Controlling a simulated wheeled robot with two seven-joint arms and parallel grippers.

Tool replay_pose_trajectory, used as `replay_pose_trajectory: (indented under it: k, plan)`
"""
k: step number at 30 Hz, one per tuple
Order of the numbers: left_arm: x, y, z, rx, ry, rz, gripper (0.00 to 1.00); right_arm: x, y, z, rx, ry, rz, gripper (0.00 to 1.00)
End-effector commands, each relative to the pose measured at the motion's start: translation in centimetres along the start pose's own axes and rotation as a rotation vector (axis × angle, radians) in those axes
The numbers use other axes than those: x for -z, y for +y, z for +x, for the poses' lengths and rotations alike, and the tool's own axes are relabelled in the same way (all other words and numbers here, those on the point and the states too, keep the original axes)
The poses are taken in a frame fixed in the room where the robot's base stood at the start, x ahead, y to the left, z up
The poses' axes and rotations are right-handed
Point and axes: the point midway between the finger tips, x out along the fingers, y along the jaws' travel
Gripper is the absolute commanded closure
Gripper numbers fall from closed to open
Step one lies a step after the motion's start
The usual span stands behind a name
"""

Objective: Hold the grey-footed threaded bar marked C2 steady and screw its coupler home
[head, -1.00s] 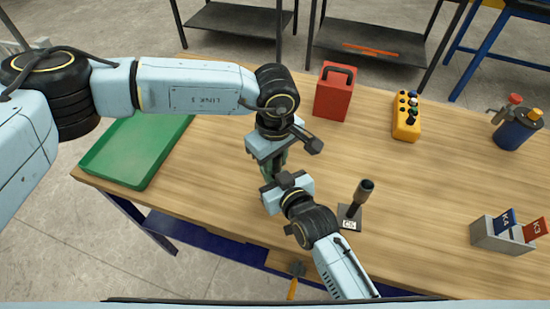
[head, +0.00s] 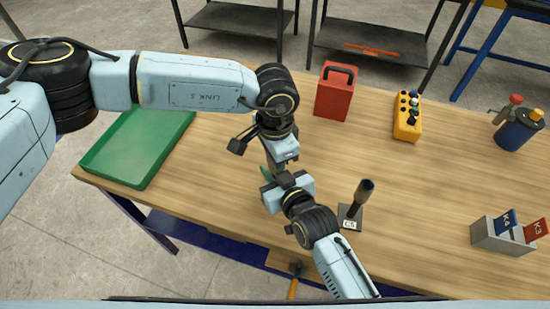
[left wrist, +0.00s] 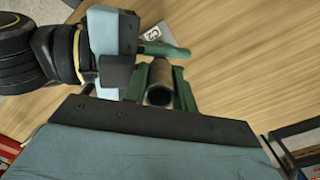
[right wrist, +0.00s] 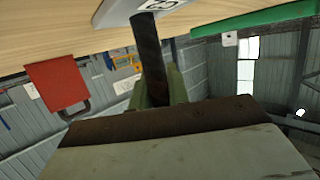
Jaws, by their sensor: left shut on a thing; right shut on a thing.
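My left gripper (head: 278,165) is shut on the coupler, a dark tube whose open end (left wrist: 159,95) faces the left wrist camera between green fingers. My right gripper (head: 282,183) sits just below it, shut on the dark threaded bar (right wrist: 150,48). In the right wrist view the bar runs from between green fingers to a foot plate with a white label (right wrist: 160,4), only partly in frame. A label reading C2 (left wrist: 153,34) shows in the left wrist view. The grippers hide most of the bar in the head view. How far the coupler is screwed on cannot be seen.
Another upright dark bar (head: 360,195) stands to the right on a plate that seems marked C5. A green tray (head: 110,178) is at left. A red box (head: 333,95), yellow button box (head: 407,122) and grey holder (head: 497,240) with K4 and K3 tags stand on the wooden table.

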Motion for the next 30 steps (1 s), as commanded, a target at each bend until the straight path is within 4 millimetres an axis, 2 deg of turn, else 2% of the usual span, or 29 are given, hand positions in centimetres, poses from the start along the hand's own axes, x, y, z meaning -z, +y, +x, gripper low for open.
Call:
replay_pose_trajectory:
  k: [11, 12, 17, 30]
  plan:
    - [0.04, -0.1, -0.12, 0.002, 0.001, 0.053, 1.0, -0.07, 0.06, -0.01, -0.001, -0.002, 0.0, 1.0]
    - [0.04, -0.1, -0.12, 0.002, 0.001, 0.053, 0.71, -0.07, 0.06, -0.01, -0.001, -0.002, 0.0, 1.0]
    - [0.03, -0.03, -0.09, 0.001, 0.001, 0.053, 0.51, -0.07, 0.06, -0.01, -0.001, -0.002, 0.0, 1.0]
    - [0.02, 0.47, 0.08, -0.009, -0.002, 0.059, 0.51, -0.06, 0.08, 0.04, -0.001, -0.002, 0.0, 1.0]
